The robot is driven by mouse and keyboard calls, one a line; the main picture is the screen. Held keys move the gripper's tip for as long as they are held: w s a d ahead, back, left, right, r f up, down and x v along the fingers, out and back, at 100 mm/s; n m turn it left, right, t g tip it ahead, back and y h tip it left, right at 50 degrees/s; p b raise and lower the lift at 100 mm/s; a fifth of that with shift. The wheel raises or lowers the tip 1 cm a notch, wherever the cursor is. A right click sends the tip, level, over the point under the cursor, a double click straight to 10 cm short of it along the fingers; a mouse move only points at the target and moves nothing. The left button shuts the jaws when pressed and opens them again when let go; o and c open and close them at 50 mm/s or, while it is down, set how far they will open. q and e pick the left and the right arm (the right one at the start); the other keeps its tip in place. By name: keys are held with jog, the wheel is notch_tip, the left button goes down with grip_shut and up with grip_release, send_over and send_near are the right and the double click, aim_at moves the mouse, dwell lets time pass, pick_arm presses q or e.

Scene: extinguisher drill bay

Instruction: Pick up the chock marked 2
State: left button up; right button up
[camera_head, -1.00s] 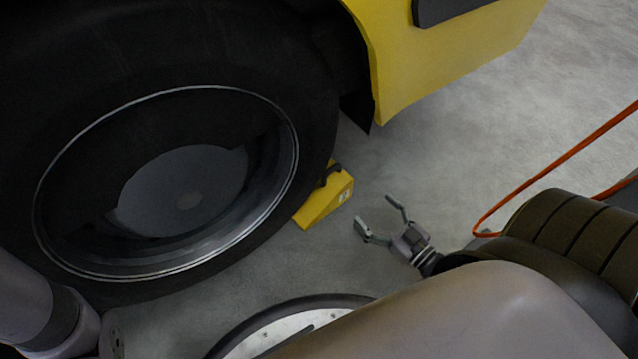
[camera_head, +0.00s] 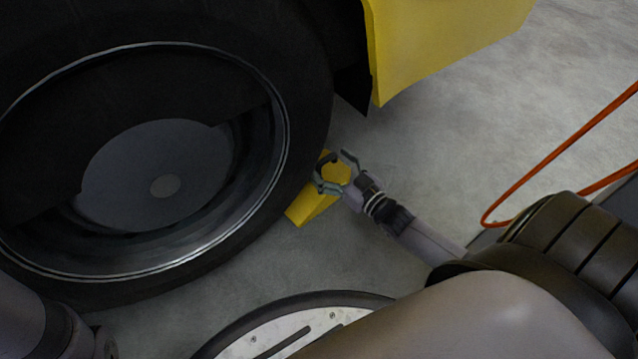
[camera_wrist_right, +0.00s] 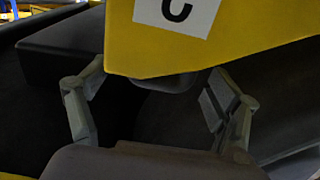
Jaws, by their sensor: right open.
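The yellow chock (camera_head: 306,208) lies on the floor against the right side of the big black tyre. My right gripper (camera_head: 332,170) is open over the chock's outer end, overlapping it in the head view. In the right wrist view the yellow chock (camera_wrist_right: 215,45) fills the upper middle, with a white label whose dark character is cut off and cannot be read surely. A dark handle-like part (camera_wrist_right: 168,82) shows below its edge, between the spread fingers of my right gripper (camera_wrist_right: 158,108). I cannot tell whether the fingers touch it. My left gripper is out of view.
The black tyre (camera_head: 305,110) with its grey wheel hub fills the left. A yellow vehicle body panel (camera_head: 440,50) hangs above the chock. An orange hose (camera_head: 560,150) loops at the right. Bare grey floor (camera_head: 440,150) lies right of the chock.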

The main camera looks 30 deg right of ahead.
jog(key=shift+w+a, duration=0.15)
jog(key=shift+w, duration=0.65)
jog(key=shift+c, duration=0.3)
grip_shut()
jog(key=shift+r, duration=0.15)
